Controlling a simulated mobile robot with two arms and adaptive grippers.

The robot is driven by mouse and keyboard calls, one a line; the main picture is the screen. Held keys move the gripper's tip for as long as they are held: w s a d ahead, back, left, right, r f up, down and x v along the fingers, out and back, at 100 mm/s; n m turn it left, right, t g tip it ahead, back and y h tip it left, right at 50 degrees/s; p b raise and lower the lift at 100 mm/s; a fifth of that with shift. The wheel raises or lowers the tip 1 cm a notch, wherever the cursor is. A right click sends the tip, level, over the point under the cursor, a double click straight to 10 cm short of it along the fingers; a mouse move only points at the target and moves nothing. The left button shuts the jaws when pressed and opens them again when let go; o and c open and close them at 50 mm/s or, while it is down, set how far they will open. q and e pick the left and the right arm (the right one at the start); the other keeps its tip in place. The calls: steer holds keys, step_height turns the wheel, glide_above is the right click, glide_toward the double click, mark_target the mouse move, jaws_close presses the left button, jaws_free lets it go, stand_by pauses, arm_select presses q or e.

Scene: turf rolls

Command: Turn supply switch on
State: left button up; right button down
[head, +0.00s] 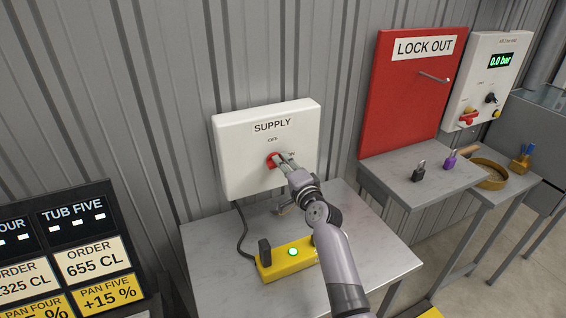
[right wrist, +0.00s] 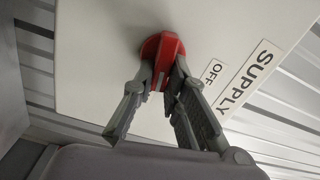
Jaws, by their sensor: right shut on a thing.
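The supply box (head: 232,158) is a white panel on the grey wall, marked SUPPLY, with OFF above its red rotary switch (head: 271,160) and a label to the right, partly covered by my gripper. The switch shows large in the right wrist view (right wrist: 151,47), with the OFF label (right wrist: 213,72) beside it. My right gripper (head: 282,161) is at the switch, its two fingers (right wrist: 165,84) closed on either side of the red handle. I cannot tell for certain which mark the handle points to. My left gripper is not in view.
Below stands a grey table (head: 375,255) with a yellow box (head: 285,262) bearing a lit green button. To the right are a red LOCK OUT board (head: 400,100), padlocks (head: 419,170) on a shelf, and a panel reading 0.0 bar (head: 500,61). An order board (head: 75,255) stands left.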

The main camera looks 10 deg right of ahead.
steer(key=shift+f+m, duration=0.1)
steer(key=shift+m, duration=0.7)
steer(key=c, duration=1.6)
jaws_free()
steer(key=s+d, duration=0.2)
steer(key=s, duration=1)
steer(key=shift+d, duration=0.15)
steer(key=shift+f, duration=0.1)
